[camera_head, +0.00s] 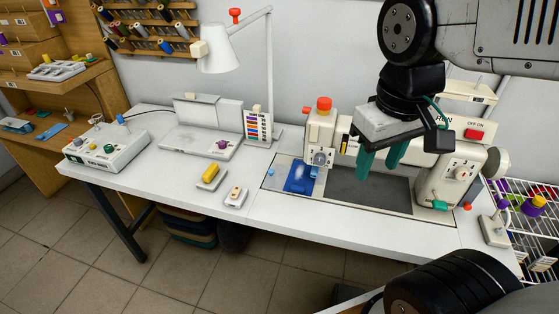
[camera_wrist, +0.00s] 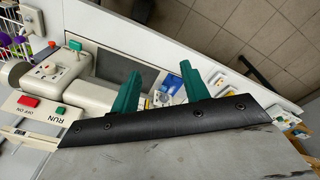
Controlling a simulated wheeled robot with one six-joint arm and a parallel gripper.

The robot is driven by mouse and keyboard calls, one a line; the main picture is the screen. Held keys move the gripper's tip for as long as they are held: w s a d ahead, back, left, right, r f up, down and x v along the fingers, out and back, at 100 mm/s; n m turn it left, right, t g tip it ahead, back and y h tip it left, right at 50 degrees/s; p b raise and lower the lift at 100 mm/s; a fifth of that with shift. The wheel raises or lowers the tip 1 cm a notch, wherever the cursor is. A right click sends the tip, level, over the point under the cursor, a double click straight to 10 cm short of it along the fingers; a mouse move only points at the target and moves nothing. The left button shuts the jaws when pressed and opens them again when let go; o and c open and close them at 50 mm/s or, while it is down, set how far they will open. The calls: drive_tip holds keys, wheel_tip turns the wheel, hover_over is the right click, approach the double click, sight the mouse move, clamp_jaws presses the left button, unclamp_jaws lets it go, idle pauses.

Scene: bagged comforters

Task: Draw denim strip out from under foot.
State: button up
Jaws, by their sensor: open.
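My gripper (camera_head: 380,166), with two green fingers, is open and empty. It hangs above the dark bed plate, right of the strip and apart from it. In the wrist view, my gripper (camera_wrist: 160,68) has its fingers spread, with a small blue patch of the strip (camera_wrist: 164,99) between them.
The machine's upper arm and right pillar (camera_head: 448,180) stand close behind and beside my gripper. A yellow block (camera_head: 208,177) and a small white switch box (camera_head: 236,197) lie left of the bed. A lamp (camera_head: 220,52) stands behind.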

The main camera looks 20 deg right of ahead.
drive_tip(key=w+f+n+h, duration=0.1)
drive_tip(key=w+f+n, duration=0.1)
drive_tip(key=w, duration=0.4)
drive_tip(key=n+g+h, duration=0.2)
drive_tip(key=n+h, duration=0.1)
drive_tip(key=n, duration=0.6)
hover_over(297, 188)
drive_tip(key=a, duration=0.3)
wheel_tip(297, 188, down, 22)
drive_tip(key=x, duration=0.4)
drive_tip(key=w+x, duration=0.1)
drive_tip(key=x, duration=0.1)
drive_tip(key=shift+s+d+f, duration=0.1)
drive_tip(key=shift+d+f, duration=0.1)
drive_tip(key=shift+f, duration=0.05)
drive_tip(key=c, duration=1)
